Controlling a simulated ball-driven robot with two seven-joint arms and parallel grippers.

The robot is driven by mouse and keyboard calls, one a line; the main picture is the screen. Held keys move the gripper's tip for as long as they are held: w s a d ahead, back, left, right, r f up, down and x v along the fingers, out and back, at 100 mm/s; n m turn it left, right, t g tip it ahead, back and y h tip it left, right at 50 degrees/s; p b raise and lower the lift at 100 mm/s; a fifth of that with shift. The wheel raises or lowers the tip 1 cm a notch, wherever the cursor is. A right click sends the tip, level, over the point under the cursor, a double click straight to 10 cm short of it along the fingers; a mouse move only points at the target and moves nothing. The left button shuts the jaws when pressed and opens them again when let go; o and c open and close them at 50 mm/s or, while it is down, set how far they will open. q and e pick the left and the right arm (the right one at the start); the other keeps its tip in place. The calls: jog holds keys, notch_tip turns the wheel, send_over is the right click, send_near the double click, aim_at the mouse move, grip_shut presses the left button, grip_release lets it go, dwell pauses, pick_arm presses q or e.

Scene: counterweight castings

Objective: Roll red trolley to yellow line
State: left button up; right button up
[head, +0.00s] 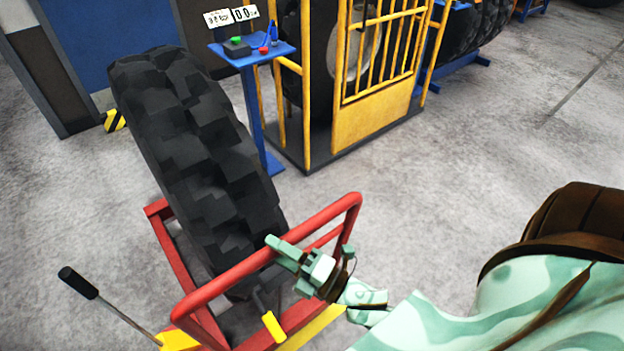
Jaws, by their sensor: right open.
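The red trolley (160,232) is at the lower left, with a large black tyre (200,150) standing tilted on its frame. Its red push bar (230,278) rises at the near side. My right gripper (311,246) is open at the bar, with its fingers spread along it. I cannot tell whether it touches the bar. A yellow strip (318,324) shows beside the trolley's near edge; I cannot tell whether it is a floor line or part of the trolley. My left gripper is not in view.
A lever with a black grip (78,283) sticks out to the left. A small yellow handle (272,326) is inside the bar. A blue stand (252,56) and a yellow cage (372,118) stand behind. The grey floor (450,170) to the right is clear.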

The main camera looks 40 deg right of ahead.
jog(key=shift+s, duration=0.1)
jog(key=b+v, duration=0.2)
jog(key=v, duration=1.4)
jog(key=shift+r, duration=0.2)
jog(key=shift+c, duration=0.3)
